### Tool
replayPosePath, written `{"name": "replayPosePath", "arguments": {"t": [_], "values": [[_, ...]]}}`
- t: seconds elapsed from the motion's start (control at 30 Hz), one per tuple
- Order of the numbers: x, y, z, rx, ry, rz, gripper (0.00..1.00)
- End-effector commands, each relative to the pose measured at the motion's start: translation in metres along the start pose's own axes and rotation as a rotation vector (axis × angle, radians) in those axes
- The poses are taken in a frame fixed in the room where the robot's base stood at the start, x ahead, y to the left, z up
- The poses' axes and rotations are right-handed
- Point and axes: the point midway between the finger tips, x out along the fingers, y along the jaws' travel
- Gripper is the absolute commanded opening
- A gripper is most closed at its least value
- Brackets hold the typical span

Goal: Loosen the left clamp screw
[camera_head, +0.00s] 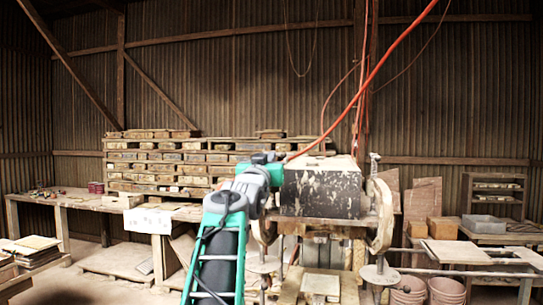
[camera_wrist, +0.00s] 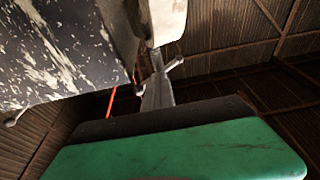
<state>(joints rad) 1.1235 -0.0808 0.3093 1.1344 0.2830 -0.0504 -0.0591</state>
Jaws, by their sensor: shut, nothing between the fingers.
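The press (camera_head: 322,190) has a dark block with flaking pale paint, and it fills the upper left of the wrist view (camera_wrist: 60,50). My gripper (camera_wrist: 158,82) is shut and empty; its narrow grey fingers rise from the dark edge of the green hand. A small metal T-shaped piece (camera_wrist: 174,64), probably the left clamp screw's handle, shows right at the fingertips; I cannot tell whether they touch. A pale press part (camera_wrist: 166,18) is beyond. In the head view my arm ends at the press's left side and hides the left clamp screw. The right clamp screw (camera_head: 375,163) stands upright.
A red hose (camera_head: 375,70) hangs down to the press from above. A workbench (camera_head: 85,201) and stacked wooden moulds (camera_head: 165,160) stand behind to the left. Buckets (camera_head: 447,291) and a low table (camera_head: 456,252) are to the right of the press.

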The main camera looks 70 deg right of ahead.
Motion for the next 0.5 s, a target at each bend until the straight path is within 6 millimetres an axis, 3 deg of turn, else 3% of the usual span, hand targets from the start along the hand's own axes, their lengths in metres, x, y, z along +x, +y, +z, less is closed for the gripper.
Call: {"name": "replayPosePath", "arguments": {"t": [0.5], "values": [[-0.008,-0.014,0.001,0.001,0.002,-0.002,0.0]]}}
